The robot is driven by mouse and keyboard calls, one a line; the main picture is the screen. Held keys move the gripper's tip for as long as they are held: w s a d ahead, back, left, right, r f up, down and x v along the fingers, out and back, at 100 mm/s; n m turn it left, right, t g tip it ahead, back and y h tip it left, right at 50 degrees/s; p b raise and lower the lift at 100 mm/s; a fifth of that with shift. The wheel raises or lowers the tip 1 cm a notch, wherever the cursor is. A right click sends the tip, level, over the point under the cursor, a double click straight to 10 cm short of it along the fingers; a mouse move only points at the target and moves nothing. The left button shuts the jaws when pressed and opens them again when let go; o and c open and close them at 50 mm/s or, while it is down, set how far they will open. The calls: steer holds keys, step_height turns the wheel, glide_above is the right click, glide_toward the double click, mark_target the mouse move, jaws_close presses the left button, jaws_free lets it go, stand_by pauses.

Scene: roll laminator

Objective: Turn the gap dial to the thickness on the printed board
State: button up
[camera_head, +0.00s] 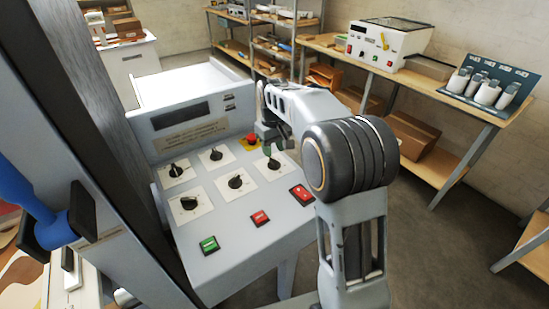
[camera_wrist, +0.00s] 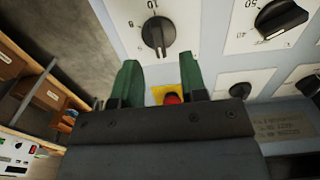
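My gripper (camera_head: 268,143) is over the back right of the sloped control panel. In the wrist view its two green fingers (camera_wrist: 160,65) are apart with nothing between the tips. Just beyond the tips is a black dial (camera_wrist: 157,36) on a white plate with numbers including 10, 8 and 6. The same dial (camera_head: 274,164) is partly visible in the head view. Which dial is the gap dial cannot be read. A printed board (camera_head: 193,133) is on the upright face behind the dials; its text is too blurred to read, also in the wrist view (camera_wrist: 290,128).
Other black dials (camera_head: 236,182) sit on white plates to the left. A red knob on yellow (camera_head: 251,138) is close to my gripper. A green button (camera_head: 209,244) and red buttons (camera_head: 260,218) line the front. A wooden bench (camera_head: 455,105) stands at the right.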

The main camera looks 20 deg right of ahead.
mark_target(274, 160)
steer(key=shift+f, duration=2.3)
jaws_close()
